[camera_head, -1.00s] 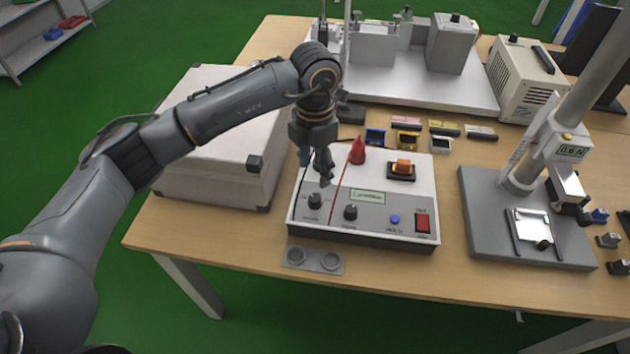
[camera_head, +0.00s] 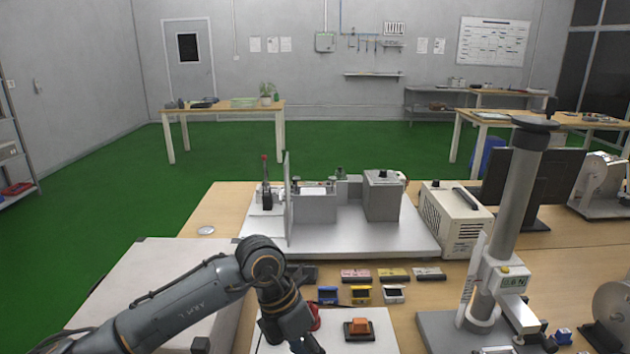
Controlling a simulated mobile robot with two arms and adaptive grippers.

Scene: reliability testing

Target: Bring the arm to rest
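My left arm comes in from the lower left, over the light grey case (camera_head: 150,270) on the wooden table. Its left gripper (camera_head: 305,345) points down at the bottom edge of the view, over the white tester box (camera_head: 385,335). The fingertips are cut off, so I cannot tell whether it is open or shut. A red part (camera_head: 315,316) shows right beside the gripper, partly hidden by it. An orange-topped block (camera_head: 357,327) sits on the tester box to the right. My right gripper is not in view.
Behind lies a metal test rig (camera_head: 365,235) on a plate, with a beige power unit (camera_head: 452,222) beside it. A test stand column (camera_head: 515,205) rises at the right. Small coloured blocks (camera_head: 360,294) lie in the middle. Other tables (camera_head: 222,108) stand at the back on green floor.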

